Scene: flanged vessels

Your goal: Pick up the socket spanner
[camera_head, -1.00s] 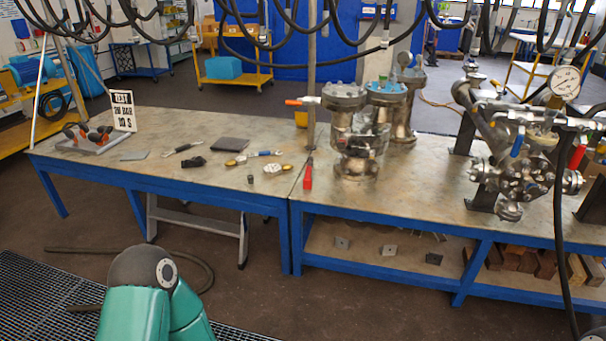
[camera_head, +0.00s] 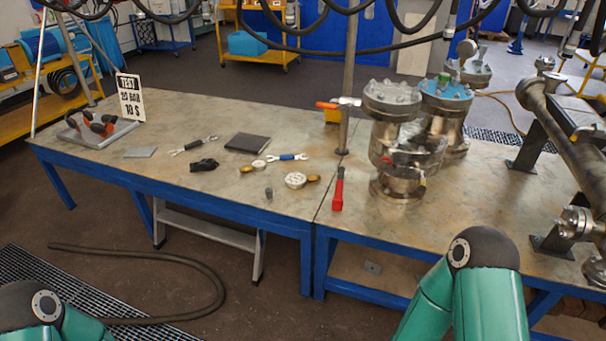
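Several hand tools lie on the left half of the steel-topped bench, and I cannot tell for sure which is the socket spanner. A dark-handled spanner (camera_head: 193,146) lies toward the back. A blue-handled spanner (camera_head: 288,157) lies near the middle. A red-handled tool (camera_head: 338,188) lies by the joint between the bench halves. A small grey cylinder, perhaps a socket (camera_head: 268,192), stands near the front edge. Only the green links of my arms show at the bottom; both grippers are out of view. No tool is seen held.
Flanged vessels (camera_head: 391,103) stand right of the tools. A dark flat pad (camera_head: 247,142), a black object (camera_head: 205,164), round gauges (camera_head: 295,180) and a tray of orange-handled clamps (camera_head: 97,134) share the bench (camera_head: 170,105). A hose (camera_head: 140,252) lies on the floor.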

